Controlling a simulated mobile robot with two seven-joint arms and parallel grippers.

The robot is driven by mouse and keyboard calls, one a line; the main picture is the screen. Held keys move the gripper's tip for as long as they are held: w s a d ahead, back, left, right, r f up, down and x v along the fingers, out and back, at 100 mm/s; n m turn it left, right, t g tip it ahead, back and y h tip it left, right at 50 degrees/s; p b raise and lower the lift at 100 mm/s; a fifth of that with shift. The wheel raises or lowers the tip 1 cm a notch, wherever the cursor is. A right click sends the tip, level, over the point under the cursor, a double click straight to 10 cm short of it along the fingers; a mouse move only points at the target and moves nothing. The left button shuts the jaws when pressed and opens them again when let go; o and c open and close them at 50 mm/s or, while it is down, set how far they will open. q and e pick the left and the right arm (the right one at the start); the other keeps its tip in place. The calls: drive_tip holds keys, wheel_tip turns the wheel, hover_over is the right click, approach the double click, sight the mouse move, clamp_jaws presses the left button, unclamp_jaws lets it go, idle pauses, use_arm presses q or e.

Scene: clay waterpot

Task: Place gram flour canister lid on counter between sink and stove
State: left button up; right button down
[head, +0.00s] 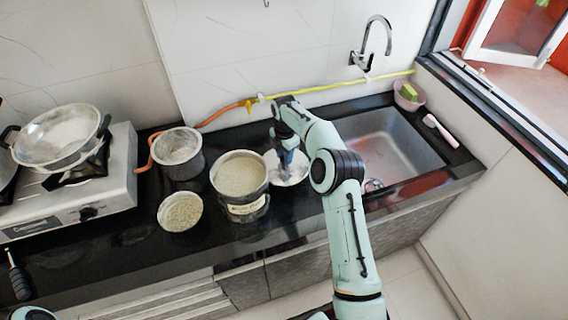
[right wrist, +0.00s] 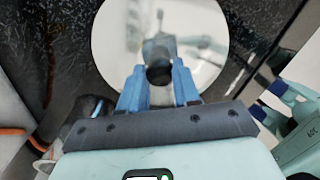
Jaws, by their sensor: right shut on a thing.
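The gram flour canister lid (head: 297,172) is a round, shiny metal disc with a dark knob. It is at the counter, between the open canister and the sink (head: 385,150). My right gripper (head: 286,158) points down over it and is shut on the knob, which shows between the fingers (right wrist: 158,78) in the right wrist view. The lid's disc (right wrist: 118,40) lies beyond the fingertips there. I cannot tell whether the lid touches the counter. The labelled canister (head: 240,175), full of pale flour, stands just left of the lid.
A metal pot (head: 178,155) and a small bowl of pale contents (head: 180,213) stand left of the canister. The stove (head: 115,185) with a pan (head: 60,135) is further left. A pink bowl (head: 409,97) and a brush (head: 440,130) lie by the sink.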

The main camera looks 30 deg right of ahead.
wheel_tip(320, 180, down, 4)
drive_tip(key=shift+w, duration=0.15)
drive_tip(key=shift+f, duration=0.15)
drive_tip(key=shift+f, duration=0.15)
drive_tip(key=c, duration=0.8)
unclamp_jaws()
